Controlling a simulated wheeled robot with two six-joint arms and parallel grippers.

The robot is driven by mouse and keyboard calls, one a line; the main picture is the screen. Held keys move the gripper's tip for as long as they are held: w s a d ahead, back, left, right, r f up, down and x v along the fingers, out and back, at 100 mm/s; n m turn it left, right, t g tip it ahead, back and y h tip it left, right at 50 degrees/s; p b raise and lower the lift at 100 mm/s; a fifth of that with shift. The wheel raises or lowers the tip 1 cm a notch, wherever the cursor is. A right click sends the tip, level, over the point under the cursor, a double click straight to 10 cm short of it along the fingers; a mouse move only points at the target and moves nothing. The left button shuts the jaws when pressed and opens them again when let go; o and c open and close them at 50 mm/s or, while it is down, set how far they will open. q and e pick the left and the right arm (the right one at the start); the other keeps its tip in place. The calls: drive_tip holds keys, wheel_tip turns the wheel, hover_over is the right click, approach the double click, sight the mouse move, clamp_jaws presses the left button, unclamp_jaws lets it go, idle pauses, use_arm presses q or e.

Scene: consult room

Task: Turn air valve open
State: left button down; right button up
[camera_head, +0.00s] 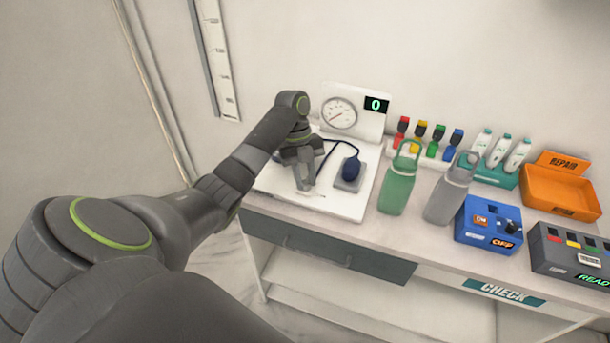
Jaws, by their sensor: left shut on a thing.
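A white blood pressure unit stands on the left of the table, with a round dial gauge (339,113) and a dark display (376,104) reading a green "0" on its upright panel. A dark blue bulb (351,169) rests on a grey pad (349,184) on the white base board (340,204), with a dark tube curving from it to the left. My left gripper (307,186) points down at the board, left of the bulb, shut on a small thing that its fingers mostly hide. I cannot make out the air valve itself. My right gripper is not in view.
Right of the board stand a green bottle (397,188) and a grey bottle (450,193). Behind them are several coloured-cap vials and white bottles (519,153). A blue box (488,226) reads "OFF"; an orange "REPAIR" tray (562,190) and a dark "READY" box (570,252) are at right.

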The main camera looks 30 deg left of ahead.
use_arm(q)
drive_tip(key=c, duration=1.2)
unclamp_jaws()
drive_tip(key=shift+c, duration=0.2)
drive_tip(key=p+v, duration=1.1)
drive_tip(key=v, duration=0.6)
drive_tip(key=shift+a, duration=0.25)
